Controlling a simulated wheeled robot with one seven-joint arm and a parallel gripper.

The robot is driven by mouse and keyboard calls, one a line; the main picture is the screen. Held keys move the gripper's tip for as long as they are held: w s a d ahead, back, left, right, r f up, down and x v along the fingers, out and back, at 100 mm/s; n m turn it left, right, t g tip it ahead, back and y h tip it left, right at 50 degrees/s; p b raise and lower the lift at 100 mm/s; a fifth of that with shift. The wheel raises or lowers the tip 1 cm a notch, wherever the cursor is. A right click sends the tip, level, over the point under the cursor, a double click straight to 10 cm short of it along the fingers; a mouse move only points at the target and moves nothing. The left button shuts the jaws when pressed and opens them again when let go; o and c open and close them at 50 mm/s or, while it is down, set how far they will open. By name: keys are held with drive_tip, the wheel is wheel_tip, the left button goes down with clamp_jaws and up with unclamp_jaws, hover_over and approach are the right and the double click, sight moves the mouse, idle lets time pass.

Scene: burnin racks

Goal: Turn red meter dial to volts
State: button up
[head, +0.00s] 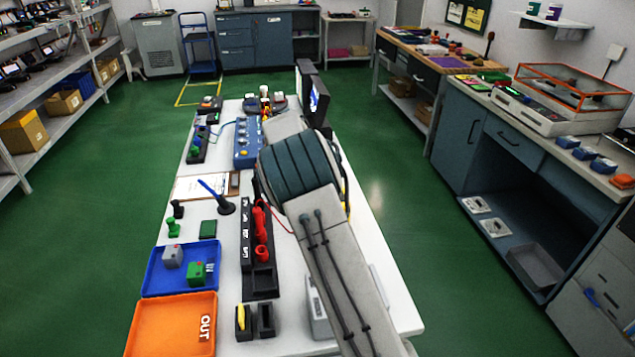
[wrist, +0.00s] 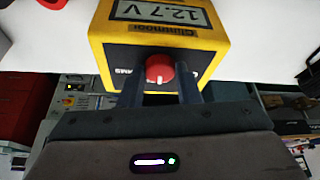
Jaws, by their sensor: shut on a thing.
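The yellow meter (wrist: 205,35) fills the top of the wrist view, its display (wrist: 160,12) reading 12.7 V upside down. Its red dial (wrist: 160,68) sits on the black face, with a pale mark pointing down in the picture. My gripper (wrist: 160,82) is shut on the red dial, one finger on each side. Lettering beside the dial is partly hidden by the fingers, so I cannot read the dial's setting for sure. In the head view my arm hides the gripper and the meter's face.
The white bench (head: 222,240) holds a blue tray (head: 152,278), an orange OUT tray (head: 145,325), a black rack with red pieces (head: 262,282) and a blue box (head: 247,150) beside my arm. Green floor (head: 400,190) is clear on the right.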

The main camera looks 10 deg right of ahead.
drive_tip(key=shift+m, duration=0.5)
drive_tip(key=o, duration=1)
drive_tip(key=v, duration=1.4)
drive_tip(key=shift+w, duration=0.3)
drive_tip(key=shift+f, duration=0.1)
